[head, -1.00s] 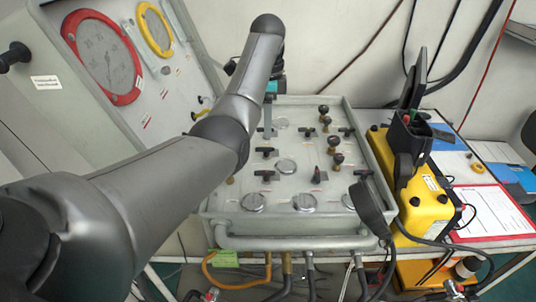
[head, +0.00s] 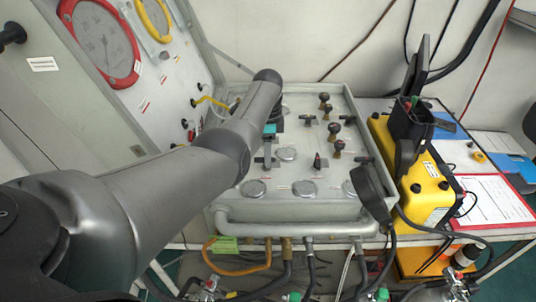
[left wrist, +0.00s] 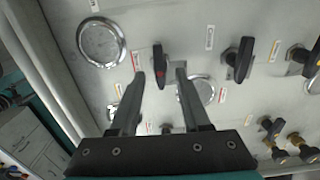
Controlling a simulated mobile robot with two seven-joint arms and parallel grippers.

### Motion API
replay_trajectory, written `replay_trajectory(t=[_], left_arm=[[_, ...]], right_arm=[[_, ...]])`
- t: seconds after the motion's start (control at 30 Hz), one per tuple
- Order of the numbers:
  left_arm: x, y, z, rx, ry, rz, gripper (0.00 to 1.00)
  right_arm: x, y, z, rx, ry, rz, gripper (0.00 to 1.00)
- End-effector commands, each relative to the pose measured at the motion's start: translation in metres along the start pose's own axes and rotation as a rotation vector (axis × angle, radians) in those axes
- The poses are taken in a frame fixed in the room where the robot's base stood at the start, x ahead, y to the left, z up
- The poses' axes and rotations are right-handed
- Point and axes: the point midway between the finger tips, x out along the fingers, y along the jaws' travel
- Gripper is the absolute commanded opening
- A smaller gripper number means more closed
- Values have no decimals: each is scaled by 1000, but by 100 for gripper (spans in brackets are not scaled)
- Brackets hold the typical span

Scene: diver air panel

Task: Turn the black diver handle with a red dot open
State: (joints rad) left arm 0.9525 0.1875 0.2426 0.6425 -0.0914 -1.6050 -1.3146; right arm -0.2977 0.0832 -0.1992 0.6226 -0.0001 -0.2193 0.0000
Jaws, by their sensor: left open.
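In the left wrist view, a black handle with a red mark (left wrist: 158,62) stands on the grey panel (left wrist: 200,15). My left gripper (left wrist: 160,74) is open, with its two dark fingers on either side of this handle in the picture. I cannot tell whether they touch it. In the head view, my left gripper (head: 267,155) points down over the left part of the panel (head: 280,210), and my forearm hides some of that part. My right gripper is not in view.
Other black handles (left wrist: 240,60) stand close by, as do brass-stemmed knobs (head: 335,130) and round dials (head: 304,188). An upright panel with a red-ringed gauge (head: 100,42) stands at left. A yellow case (head: 425,195) and a red clipboard (head: 522,205) lie at right.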

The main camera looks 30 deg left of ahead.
Motion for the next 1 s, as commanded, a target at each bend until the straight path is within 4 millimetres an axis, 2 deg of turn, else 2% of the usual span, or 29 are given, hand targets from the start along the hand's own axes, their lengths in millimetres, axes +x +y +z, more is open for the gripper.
replay_trajectory(t=[0.3,0.7,1.0], left_arm=[[2,0,0,0,1,-1,47],[2,0,0,0,1,0,2],[2,0,0,0,0,0,0]], right_arm=[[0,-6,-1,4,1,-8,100],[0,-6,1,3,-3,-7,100],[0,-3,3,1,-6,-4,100]])
